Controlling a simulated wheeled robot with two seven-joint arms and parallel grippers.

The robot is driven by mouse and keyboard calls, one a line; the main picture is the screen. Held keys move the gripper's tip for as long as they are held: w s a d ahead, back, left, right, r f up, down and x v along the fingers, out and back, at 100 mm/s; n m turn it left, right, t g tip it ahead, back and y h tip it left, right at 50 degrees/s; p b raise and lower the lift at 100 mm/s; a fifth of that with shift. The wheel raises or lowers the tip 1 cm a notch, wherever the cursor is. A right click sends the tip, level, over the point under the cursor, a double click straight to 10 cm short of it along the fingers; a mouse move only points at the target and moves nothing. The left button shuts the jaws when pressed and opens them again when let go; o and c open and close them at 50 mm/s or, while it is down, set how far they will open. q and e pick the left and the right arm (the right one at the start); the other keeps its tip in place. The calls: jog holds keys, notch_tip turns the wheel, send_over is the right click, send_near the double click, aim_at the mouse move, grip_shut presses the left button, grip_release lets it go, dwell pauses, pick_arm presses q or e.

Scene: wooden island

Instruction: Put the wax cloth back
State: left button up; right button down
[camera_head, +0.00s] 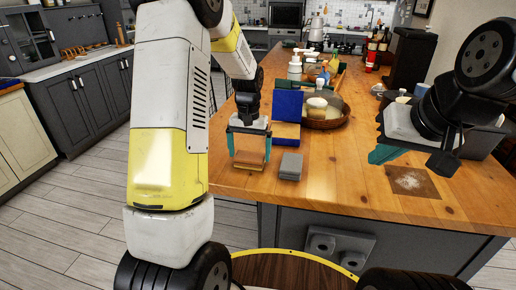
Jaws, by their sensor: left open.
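My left gripper (249,151) points down at the near left edge of the wooden island top (340,188). Its two teal fingers are apart. A flat orange-brown folded piece (249,158), which looks like the wax cloth, is between the fingers at the island's edge. I cannot tell whether the fingers touch it. A grey block (291,166) lies just to its right. A blue box with an upright lid (288,105) stands behind it. My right gripper (410,154) hangs over the right of the island, seen at an angle. One teal finger shows, and its opening is hidden.
A brown square with white powder (411,182) lies at the front right. Bottles (295,68) and a dark box stand further back. The front middle of the island is clear.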

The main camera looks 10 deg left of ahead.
aim_at(249, 157)
pick_arm(q)
notch_tip(249, 157, up, 10)
jog(key=s+d+r+t+h, duration=0.1)
jog(key=s+r+t, duration=0.2)
jog(key=s, duration=0.9)
jog(key=s+d+r+t+h, duration=0.1)
jog(key=s+r+t, duration=0.2)
jog(key=s, duration=0.9)
notch_tip(249, 157, up, 3)
jog(key=shift+r, duration=0.2)
jog(key=shift+d, duration=0.1)
